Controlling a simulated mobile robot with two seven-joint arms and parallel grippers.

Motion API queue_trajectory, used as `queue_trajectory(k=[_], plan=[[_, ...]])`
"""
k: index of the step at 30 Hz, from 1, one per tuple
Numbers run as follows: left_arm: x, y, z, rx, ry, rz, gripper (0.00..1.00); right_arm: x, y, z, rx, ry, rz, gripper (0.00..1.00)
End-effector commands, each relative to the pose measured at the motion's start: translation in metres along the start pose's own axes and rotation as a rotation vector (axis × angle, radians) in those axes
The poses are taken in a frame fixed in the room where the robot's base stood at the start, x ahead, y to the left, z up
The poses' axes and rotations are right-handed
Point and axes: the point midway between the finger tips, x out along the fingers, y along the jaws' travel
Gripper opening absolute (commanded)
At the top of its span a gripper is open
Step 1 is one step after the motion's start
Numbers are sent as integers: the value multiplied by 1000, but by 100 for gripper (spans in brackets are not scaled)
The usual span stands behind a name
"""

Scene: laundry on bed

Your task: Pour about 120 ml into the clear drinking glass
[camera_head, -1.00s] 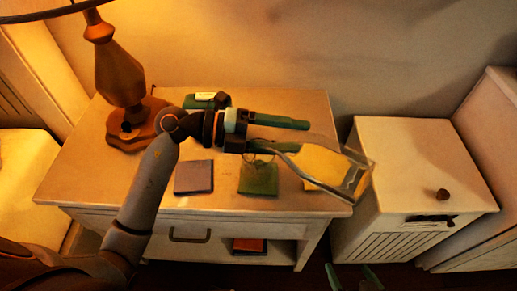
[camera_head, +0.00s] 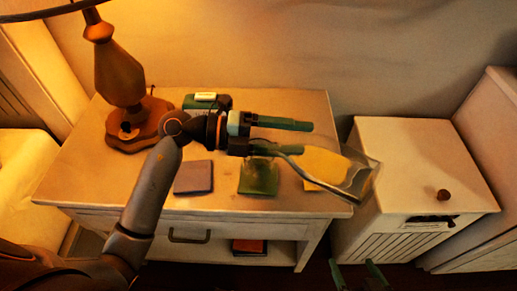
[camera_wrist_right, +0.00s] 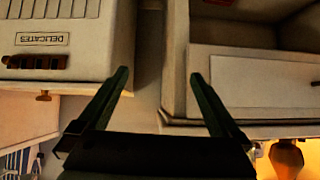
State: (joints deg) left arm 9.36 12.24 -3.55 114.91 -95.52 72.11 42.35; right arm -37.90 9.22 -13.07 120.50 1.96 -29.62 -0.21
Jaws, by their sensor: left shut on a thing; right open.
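My left gripper (camera_head: 298,138) is shut on a clear pitcher (camera_head: 362,182), held tilted above the right part of the nightstand, its wide end toward the right. Yellow (camera_head: 325,163) shows in or through the pitcher; I cannot tell how much is liquid. A faint clear shape, which seems to be the drinking glass (camera_head: 262,166), stands at the green coaster (camera_head: 259,182), below and left of the pitcher and partly hidden by the gripper. My right gripper (camera_head: 356,273) is at the bottom edge, low in front of the furniture; in the right wrist view it is open and empty (camera_wrist_right: 160,88).
The nightstand (camera_head: 110,180) also bears a lamp (camera_head: 120,75), a purple coaster (camera_head: 194,177) and a dark green box with a pale label (camera_head: 206,98). A white cabinet (camera_head: 400,150) with a brown knob stands to the right, across a gap.

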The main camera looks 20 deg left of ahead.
Motion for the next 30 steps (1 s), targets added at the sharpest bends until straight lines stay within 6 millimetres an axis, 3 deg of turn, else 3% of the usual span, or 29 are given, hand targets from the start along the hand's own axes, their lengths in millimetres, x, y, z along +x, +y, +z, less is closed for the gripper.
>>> queue_trajectory(k=[30], plan=[[0, -1, 0, -15, 3, -33, 0, -1, 2, -24, -13, 80, 7, 100]])
